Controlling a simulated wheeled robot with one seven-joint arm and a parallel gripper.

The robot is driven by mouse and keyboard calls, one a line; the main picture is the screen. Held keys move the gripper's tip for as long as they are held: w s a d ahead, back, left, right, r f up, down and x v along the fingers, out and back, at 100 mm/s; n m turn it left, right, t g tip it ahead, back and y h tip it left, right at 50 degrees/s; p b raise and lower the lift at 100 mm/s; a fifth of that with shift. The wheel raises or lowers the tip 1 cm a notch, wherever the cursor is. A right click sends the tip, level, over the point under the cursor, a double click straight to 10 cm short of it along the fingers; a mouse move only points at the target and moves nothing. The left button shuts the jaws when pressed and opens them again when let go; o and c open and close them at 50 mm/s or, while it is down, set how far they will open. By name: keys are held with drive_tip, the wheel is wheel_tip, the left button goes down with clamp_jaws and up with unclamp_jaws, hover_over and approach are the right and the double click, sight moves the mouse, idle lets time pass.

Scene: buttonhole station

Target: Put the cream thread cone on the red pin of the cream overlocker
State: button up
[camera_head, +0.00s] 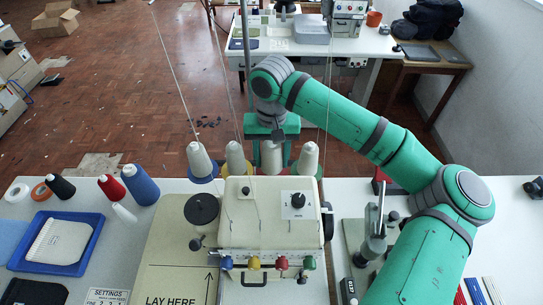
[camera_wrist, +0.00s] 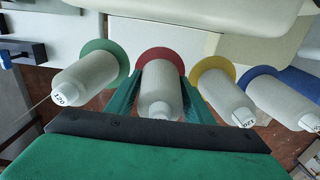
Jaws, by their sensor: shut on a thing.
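The cream overlocker (camera_head: 265,215) stands on the table in the middle of the head view. Behind it is a row of thread cones on coloured discs. My gripper (camera_head: 271,145) is above this row, pointing down. Its fingers are shut on the cream thread cone (camera_head: 271,158), which also shows between the green fingers in the wrist view (camera_wrist: 160,92). The red disc (camera_wrist: 158,58) is directly at the cone's wide end, and the cone looks in line with its neighbours. The red pin is hidden, so I cannot tell whether the cone rests fully on the disc.
Close beside the held cone are the cone on the yellow disc (camera_head: 235,158) and the cone on the green disc (camera_head: 308,160). Farther left is the cone on the blue disc (camera_head: 200,160). Loose cones (camera_head: 140,185) and a blue tray (camera_head: 95,240) are at the left.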

drive_tip(key=shift+f, duration=0.5)
idle(0.6)
drive_tip(key=o, duration=1.2)
wheel_tip(320, 180, up, 11)
drive_tip(key=shift+f, duration=0.1)
